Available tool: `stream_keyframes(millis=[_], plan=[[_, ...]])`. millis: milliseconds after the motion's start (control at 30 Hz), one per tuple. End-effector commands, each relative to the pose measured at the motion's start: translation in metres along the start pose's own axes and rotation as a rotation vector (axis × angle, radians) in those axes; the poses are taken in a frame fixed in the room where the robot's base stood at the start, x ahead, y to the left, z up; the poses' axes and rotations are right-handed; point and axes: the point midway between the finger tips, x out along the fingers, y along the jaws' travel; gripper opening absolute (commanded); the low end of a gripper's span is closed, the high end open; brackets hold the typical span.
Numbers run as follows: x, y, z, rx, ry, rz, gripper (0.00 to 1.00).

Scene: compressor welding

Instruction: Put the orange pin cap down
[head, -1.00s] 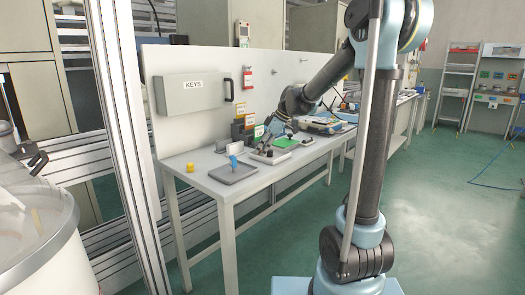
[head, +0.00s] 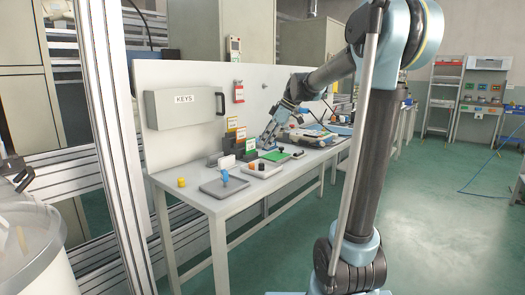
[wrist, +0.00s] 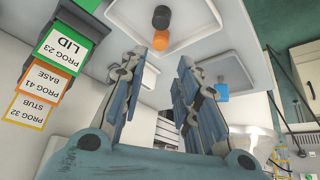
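The orange pin cap (wrist: 161,40) is on a pale tray (wrist: 126,61) in the wrist view, beside a black round piece (wrist: 161,16). In the head view the cap (head: 261,166) is small, on the light tray (head: 266,174) at the middle of the bench. My gripper (wrist: 163,56) is open, with its two blue fingers apart and nothing held between them. The cap shows beyond the fingertips, clear of them. In the head view my gripper (head: 267,139) is above and behind the tray.
A grey tray (head: 212,188) with a blue piece (head: 226,176) stands to the left, near a yellow piece (head: 181,182). Program signs (wrist: 46,75) stand close beside my gripper. A KEYS box (head: 184,109) is on the back panel.

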Motion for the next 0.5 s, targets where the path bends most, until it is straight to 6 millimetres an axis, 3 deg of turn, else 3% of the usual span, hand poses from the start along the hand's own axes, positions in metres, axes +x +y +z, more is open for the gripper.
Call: stream_keyframes(millis=[267,367,500], plan=[[-0.009,-0.003,0.003,0.012,-0.004,0.002,0.3],[-0.01,-0.017,0.013,0.064,-0.021,0.011,0.3],[-0.009,-0.052,0.041,0.21,-0.069,0.039,0.3]])
